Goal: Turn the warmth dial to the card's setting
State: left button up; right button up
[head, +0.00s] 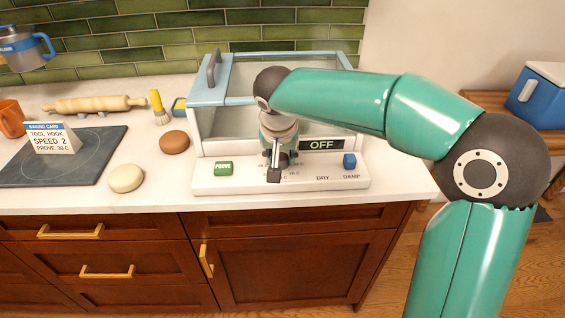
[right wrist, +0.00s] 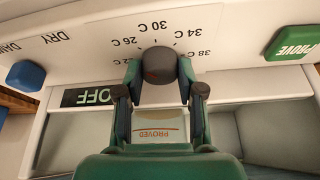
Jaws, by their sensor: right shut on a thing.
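The warmth dial (right wrist: 158,78) is a dark grey knob on the proving box's white front panel (head: 225,185). In the right wrist view it sits below a printed scale (right wrist: 150,40) from 22 C to 38 C. A faint reddish mark shows on it; which number it points to I cannot tell. My right gripper (right wrist: 159,92) is shut on the dial, one finger on each side. In the head view the right gripper (head: 276,165) hides most of the dial. The baking card (head: 53,139) reads tool hook, speed 2, prove 30 C. My left gripper is out of view.
The display (head: 321,145) reads OFF. A green PROVE button (head: 223,168) is left of the dial and a blue DRY/DAMP switch (head: 349,161) is right. The box's glass lid has a grey handle (head: 213,69).

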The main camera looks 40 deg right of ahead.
jog(key=m+g+h, duration=0.1)
jog(key=m, duration=0.2)
jog(key=shift+w+a+m+b, duration=0.1)
jog(key=shift+m+b, duration=0.3)
jog(key=shift+m+g, duration=0.8)
jog(key=shift+m, duration=1)
jog(key=shift+h, duration=0.3)
jog(key=o, duration=1.1)
jog(key=shift+o, duration=0.2)
jog(key=v, duration=1.1)
jog(key=shift+r, duration=0.35)
jog(key=shift+a, duration=0.15)
